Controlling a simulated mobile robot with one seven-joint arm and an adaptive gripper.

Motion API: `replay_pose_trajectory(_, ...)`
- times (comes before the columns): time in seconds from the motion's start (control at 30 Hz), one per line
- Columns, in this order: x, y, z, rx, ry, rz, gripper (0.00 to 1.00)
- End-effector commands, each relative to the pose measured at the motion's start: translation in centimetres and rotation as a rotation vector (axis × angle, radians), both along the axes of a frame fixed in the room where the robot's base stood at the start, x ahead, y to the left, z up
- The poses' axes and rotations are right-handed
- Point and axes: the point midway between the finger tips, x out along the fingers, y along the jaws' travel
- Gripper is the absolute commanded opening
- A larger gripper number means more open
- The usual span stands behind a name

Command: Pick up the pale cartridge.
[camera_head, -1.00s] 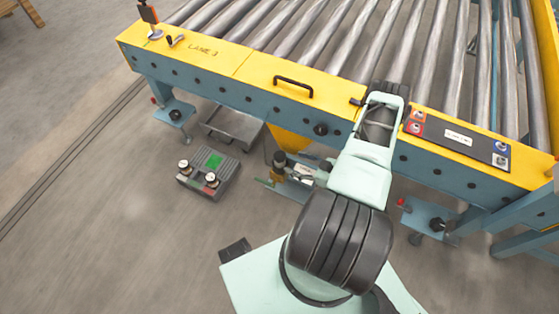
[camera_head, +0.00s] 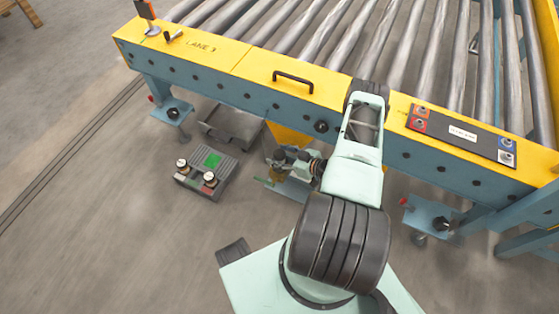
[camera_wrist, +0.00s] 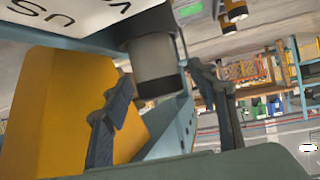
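In the wrist view a grey cylinder (camera_wrist: 155,55) with a darker end band stands against a white lettered surface (camera_wrist: 70,18). I take it for the cartridge, though its paleness is hard to judge in this light. My gripper (camera_wrist: 160,77) is open, with one finger on either side of the cylinder's dark end. Contact cannot be made out. In the head view my gripper (camera_head: 293,158) is low beside the conveyor, over a small blue-grey plate (camera_head: 285,188), and hides most of what stands there.
The conveyor's yellow-and-blue frame (camera_head: 235,95) runs close above and behind the gripper. A yellow panel (camera_wrist: 70,105) lies close beside the left finger. A grey box with a green patch (camera_head: 208,172) and a grey tray (camera_head: 232,130) are left. Floor at front left is clear.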

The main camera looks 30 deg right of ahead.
Motion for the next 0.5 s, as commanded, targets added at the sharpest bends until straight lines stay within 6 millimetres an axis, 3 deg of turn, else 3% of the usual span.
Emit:
replay_pose_trajectory(0.03,-0.02,-0.01,0.01,0.000,0.000,0.000,0.46)
replay_pose_trajectory(0.37,-0.04,-0.01,0.01,0.000,0.000,0.000,0.10)
replay_pose_trajectory(0.5,-0.03,-0.02,0.02,0.000,0.000,0.000,0.10)
